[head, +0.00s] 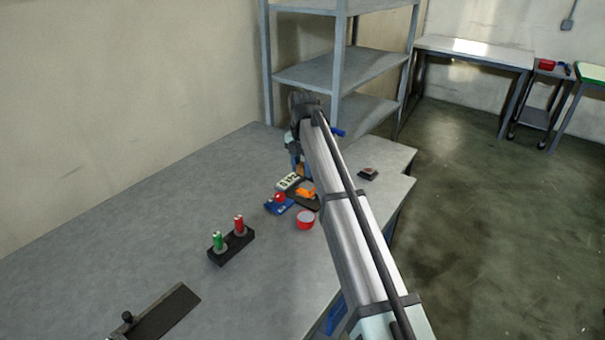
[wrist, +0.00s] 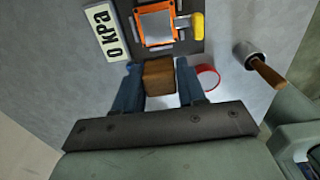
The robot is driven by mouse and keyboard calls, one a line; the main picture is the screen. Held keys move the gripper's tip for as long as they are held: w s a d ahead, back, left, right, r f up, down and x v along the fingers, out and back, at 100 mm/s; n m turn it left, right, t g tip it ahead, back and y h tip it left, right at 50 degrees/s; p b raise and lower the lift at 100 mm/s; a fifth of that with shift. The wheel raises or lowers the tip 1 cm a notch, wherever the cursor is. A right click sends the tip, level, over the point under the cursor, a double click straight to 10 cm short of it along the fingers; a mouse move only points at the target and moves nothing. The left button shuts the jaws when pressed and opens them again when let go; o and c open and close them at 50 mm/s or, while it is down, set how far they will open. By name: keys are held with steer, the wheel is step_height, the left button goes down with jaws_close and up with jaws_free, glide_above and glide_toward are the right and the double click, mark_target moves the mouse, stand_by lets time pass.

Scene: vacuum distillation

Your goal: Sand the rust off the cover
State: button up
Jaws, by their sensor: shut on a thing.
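My gripper (wrist: 158,92) is shut on a brown block (wrist: 158,76), which sits between its two blue-grey fingers. In the head view my gripper (head: 298,167) is over the far part of the grey table, largely hidden by my arm. An orange-framed piece with a pale grey plate, which looks like the cover (wrist: 157,25), lies on a dark base just beyond the block. It also shows in the head view (head: 305,189). The block appears apart from it in the wrist view; its height above the table is unclear. I cannot make out clear rust on the plate.
A "0 kPa" sign (wrist: 97,35), a yellow piece (wrist: 197,27) and a red-rimmed cup (head: 305,220) crowd the cover. A blue base with a red knob (head: 279,204) and a black holder (head: 232,247) stand nearer.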

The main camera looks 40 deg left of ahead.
steer(key=shift+r, duration=1)
